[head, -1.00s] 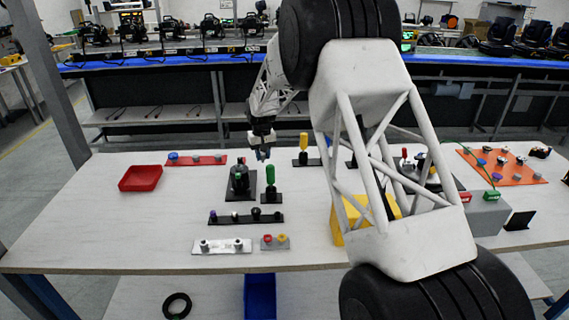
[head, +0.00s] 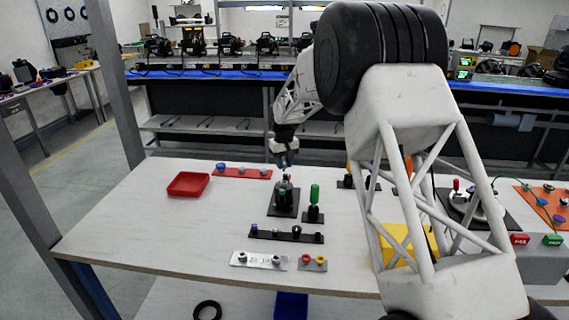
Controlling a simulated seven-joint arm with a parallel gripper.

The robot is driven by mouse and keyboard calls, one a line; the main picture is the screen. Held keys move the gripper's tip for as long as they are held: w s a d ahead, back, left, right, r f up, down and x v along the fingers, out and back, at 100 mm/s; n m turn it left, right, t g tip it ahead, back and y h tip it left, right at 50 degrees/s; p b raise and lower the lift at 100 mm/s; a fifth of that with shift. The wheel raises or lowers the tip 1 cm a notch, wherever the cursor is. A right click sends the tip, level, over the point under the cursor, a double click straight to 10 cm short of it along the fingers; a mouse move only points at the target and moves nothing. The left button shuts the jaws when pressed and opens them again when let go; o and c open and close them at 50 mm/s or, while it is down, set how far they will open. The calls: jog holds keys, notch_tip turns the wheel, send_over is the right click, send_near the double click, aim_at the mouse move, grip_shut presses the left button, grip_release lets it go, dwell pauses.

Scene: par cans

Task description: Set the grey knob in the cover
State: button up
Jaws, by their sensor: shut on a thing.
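My gripper (head: 286,161) is at the far middle of the table, above a dark upright fixture (head: 284,196) on a black base plate. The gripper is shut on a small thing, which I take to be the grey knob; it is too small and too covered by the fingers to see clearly. The fixture looks like the part with the cover, but the cover's opening cannot be made out. The fingertips are just above the fixture's top; whether the held thing touches it I cannot tell.
A green-handled tool (head: 314,196) stands close right of the fixture. A black strip (head: 270,235) with several knobs and a pale plate (head: 259,262) lie in front. A red tray (head: 188,184) and a red strip (head: 231,172) are left. A yellow block (head: 398,246) is partly behind my arm.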

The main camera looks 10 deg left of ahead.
jog(key=shift+f, duration=0.2)
jog(key=shift+f, duration=2.6)
jog(key=shift+f, duration=0.15)
jog(key=o, duration=0.5)
jog(key=shift+c, duration=0.2)
jog(key=o, duration=0.5)
jog(key=shift+o, duration=0.2)
